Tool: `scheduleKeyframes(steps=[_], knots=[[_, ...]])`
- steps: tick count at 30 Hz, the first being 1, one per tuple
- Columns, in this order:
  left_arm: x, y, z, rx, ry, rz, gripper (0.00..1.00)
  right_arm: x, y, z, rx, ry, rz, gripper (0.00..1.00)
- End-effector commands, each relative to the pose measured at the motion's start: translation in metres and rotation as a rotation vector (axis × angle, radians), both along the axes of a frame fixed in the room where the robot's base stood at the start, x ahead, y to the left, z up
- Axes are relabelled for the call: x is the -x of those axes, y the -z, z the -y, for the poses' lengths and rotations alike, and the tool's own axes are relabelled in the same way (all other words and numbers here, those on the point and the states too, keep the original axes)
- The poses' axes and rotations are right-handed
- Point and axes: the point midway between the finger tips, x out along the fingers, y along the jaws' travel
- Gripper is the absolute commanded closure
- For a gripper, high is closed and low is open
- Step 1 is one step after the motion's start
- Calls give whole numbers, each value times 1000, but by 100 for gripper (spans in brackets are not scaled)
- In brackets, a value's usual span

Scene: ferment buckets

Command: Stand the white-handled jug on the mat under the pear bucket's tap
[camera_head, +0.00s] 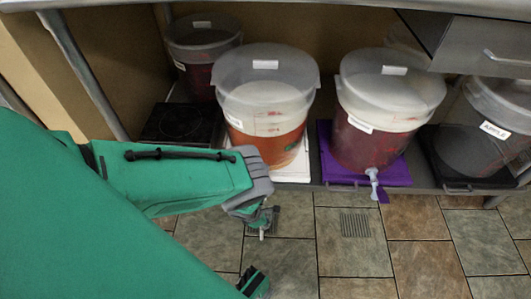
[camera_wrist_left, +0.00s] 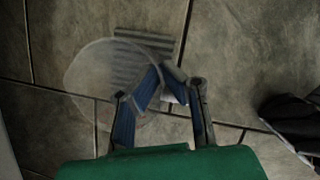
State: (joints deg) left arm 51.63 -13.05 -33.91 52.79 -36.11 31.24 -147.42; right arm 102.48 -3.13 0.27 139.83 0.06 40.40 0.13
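My left gripper (camera_head: 262,222) hangs low over the floor in front of the shelf. In the left wrist view its blue-padded fingers (camera_wrist_left: 164,76) converge on a small white piece (camera_wrist_left: 170,97), which looks like the jug's handle. The clear round jug (camera_wrist_left: 92,82) shows faintly to the left of the fingers; I can hardly make it out in the head view. A red-filled bucket with a white tap (camera_head: 373,178) stands on a purple mat (camera_head: 398,174). An orange-filled bucket (camera_head: 266,105) stands on a white mat (camera_head: 296,168). Their labels are unreadable, so I cannot tell which is pear.
A bucket labelled APPLE (camera_head: 495,128) stands on a black mat (camera_head: 462,177) at the right. Another bucket (camera_head: 202,55) is at the back left, near a black plate (camera_head: 181,124). The upper counter and a drawer (camera_head: 478,48) overhang the shelf. The tiled floor (camera_head: 345,260) in front is clear.

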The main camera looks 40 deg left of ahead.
Motion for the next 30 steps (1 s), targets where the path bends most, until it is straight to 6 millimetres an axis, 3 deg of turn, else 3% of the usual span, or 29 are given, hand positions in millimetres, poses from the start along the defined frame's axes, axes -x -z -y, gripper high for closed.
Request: scheduleKeyframes(steps=[4, 6, 17, 23, 27, 30], knots=[[-3, -2, 0, 2, -1, 5, 100, 0, -1, 0, 0, 0, 1, 60], [-3, -2, 0, 1, 0, 5, 74, 0, -1, 0, 0, 0, 1, 60], [-1, -4, 0, 1, 1, 3, 74, 0, -3, 0, 0, 0, 1, 60], [6, -29, -5, -1, 0, 2, 74, 0, -24, 0, 0, 0, 0, 60], [15, -58, -11, -2, 1, 3, 74, 0, -47, 0, 0, 0, 1, 60], [41, -52, -27, -1, -1, -2, 74, -1, -53, 0, 0, 0, 1, 60]])
